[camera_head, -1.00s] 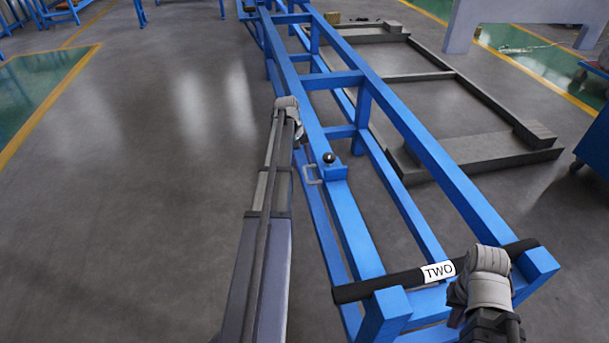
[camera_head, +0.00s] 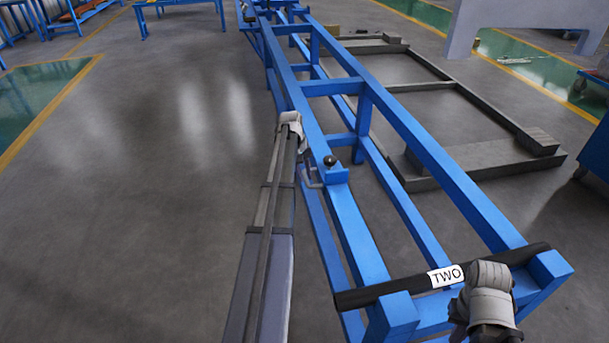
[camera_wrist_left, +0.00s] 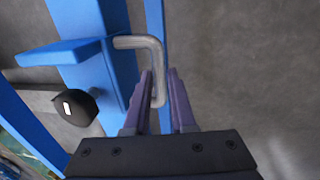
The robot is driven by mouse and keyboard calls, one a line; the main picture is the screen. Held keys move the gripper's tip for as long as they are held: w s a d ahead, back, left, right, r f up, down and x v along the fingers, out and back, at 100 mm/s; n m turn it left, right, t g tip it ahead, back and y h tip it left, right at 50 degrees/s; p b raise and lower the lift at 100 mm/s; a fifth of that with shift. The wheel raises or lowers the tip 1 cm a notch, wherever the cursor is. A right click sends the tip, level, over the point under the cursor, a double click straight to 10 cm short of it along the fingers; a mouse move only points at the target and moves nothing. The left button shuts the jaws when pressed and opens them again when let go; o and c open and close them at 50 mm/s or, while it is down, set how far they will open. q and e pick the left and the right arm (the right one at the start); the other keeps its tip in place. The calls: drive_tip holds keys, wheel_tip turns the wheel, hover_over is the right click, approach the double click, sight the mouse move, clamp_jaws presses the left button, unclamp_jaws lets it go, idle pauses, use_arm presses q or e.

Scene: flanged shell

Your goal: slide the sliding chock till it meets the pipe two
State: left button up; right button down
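The sliding chock (camera_head: 337,176) is a blue block with a black ball knob and a grey bent handle, sitting on the left blue rail. In the left wrist view, the chock's blue plate (camera_wrist_left: 60,52) is at upper left with the handle (camera_wrist_left: 155,60) beside it. My left gripper (camera_wrist_left: 160,72) is open, its fingers on either side of the handle's long bar, with a gap visible. In the head view, my left gripper (camera_head: 304,165) is left of the chock. Pipe two (camera_head: 390,293), dark with a white TWO label, lies across the near frame end, apart from the chock. My right gripper's fingers are hidden.
The rail (camera_head: 357,240) between chock and pipe looks clear. My right wrist is close to the pipe's right part. A grey floor frame (camera_head: 480,155) lies right of the blue frame. Open floor lies to the left.

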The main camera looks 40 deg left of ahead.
use_arm(q)
clamp_jaws()
idle(1.0)
